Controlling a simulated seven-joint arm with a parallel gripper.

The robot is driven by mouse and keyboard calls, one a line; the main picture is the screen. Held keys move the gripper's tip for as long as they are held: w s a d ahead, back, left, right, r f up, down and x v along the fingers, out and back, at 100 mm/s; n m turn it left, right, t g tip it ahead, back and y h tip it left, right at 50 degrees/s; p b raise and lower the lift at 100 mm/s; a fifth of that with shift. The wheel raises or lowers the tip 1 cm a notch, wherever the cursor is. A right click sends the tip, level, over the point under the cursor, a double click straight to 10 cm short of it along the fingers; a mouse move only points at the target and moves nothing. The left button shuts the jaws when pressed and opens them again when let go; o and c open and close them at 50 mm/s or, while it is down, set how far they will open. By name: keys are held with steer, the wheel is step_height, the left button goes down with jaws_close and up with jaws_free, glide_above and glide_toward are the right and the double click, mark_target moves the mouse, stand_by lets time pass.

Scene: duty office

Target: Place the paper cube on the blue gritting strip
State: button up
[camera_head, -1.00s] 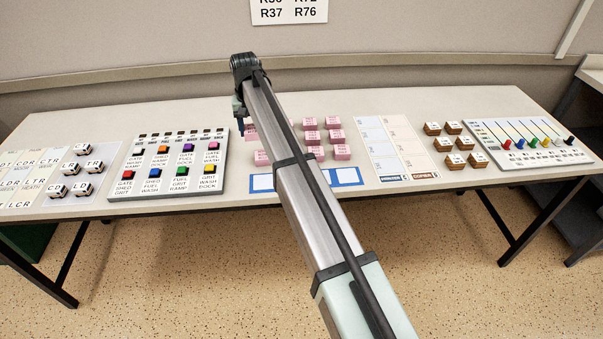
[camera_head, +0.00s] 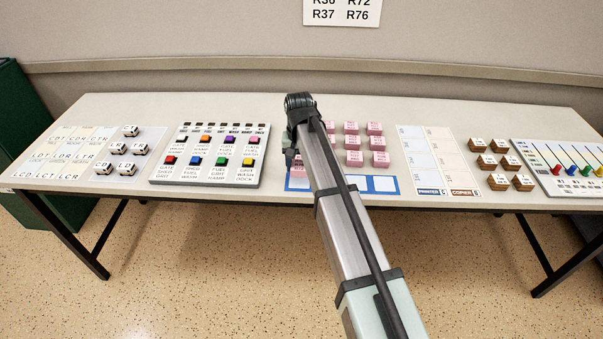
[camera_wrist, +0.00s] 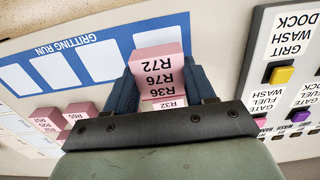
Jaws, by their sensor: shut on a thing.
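My gripper (camera_wrist: 164,98) is shut on a pink paper cube (camera_wrist: 158,70). Its faces read R72, R76, R36 and R32. The blue gritting strip (camera_wrist: 118,74) lies under it, labelled GRITTING RUN, with a row of white cells. In the wrist view the cube overlaps the strip at its end cell; contact cannot be told. In the head view my gripper (camera_head: 290,158) is over the left end of the strip (camera_head: 403,185), and my arm covers the strip's middle. Pink shows just below the gripper; whether it is the held cube is unclear.
More pink cubes (camera_head: 379,159) stand behind the strip. A board with coloured buttons (camera_head: 210,153) is close on the left. Printer and copier sheets (camera_head: 430,150) and brown blocks (camera_head: 499,146) are to the right. Lettered white cubes (camera_head: 118,148) stand at the far left.

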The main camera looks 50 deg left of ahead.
mark_target(299, 173)
steer(key=shift+f, duration=2)
steer(key=shift+f, duration=0.1)
steer(key=o, duration=1)
steer(key=shift+o, duration=0.2)
step_height(299, 173, up, 12)
steer(key=shift+r, duration=0.15)
